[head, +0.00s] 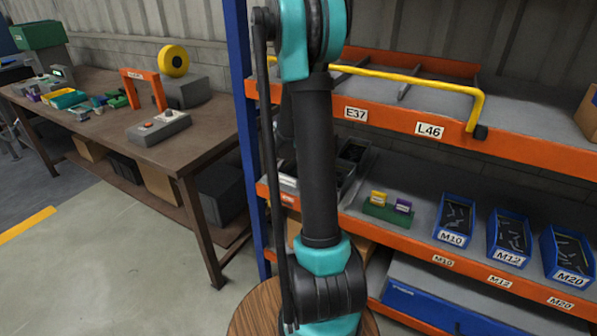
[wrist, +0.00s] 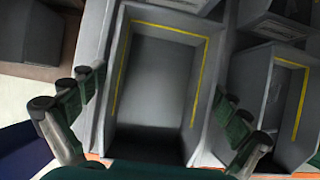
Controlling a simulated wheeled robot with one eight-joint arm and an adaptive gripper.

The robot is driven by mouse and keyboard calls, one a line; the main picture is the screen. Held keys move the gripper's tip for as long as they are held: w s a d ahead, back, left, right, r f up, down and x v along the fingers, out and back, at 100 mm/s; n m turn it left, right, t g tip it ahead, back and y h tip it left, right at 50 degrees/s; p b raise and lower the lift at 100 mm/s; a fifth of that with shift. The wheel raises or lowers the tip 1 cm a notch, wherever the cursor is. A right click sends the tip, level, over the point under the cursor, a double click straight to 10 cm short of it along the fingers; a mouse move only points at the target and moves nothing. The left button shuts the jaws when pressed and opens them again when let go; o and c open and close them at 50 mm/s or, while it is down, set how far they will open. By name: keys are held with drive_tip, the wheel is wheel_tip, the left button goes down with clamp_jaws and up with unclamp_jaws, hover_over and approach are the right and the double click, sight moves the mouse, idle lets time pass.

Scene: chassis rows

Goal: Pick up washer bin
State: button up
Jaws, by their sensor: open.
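In the wrist view a grey open-topped bin (wrist: 122,75) with a yellow line around its inside lies below my gripper (wrist: 160,92). My gripper is open, with one green-padded finger at each side of the bin's near half. Nothing is held between the fingers. The bin looks empty, and no label on it shows, so I cannot tell if it is the washer bin. In the head view my arm hides the gripper and much of the grey bins (head: 352,152) at the left of the middle shelf.
A second grey bin (wrist: 240,95) stands close on the right in the wrist view. In the head view an orange shelf beam (head: 385,118) with a yellow bar (head: 420,80) runs above. Blue bins (head: 455,219) stand right, a small green holder (head: 388,213) nearer. A workbench (head: 95,115) is left.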

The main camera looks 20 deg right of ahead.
drive_tip(key=shift+w+d+f, duration=0.2)
drive_tip(key=shift+d+f, duration=0.1)
drive_tip(key=shift+f, duration=0.35)
drive_tip(key=c, duration=1.4)
drive_tip(key=shift+r, duration=0.1)
drive_tip(key=shift+c, duration=0.2)
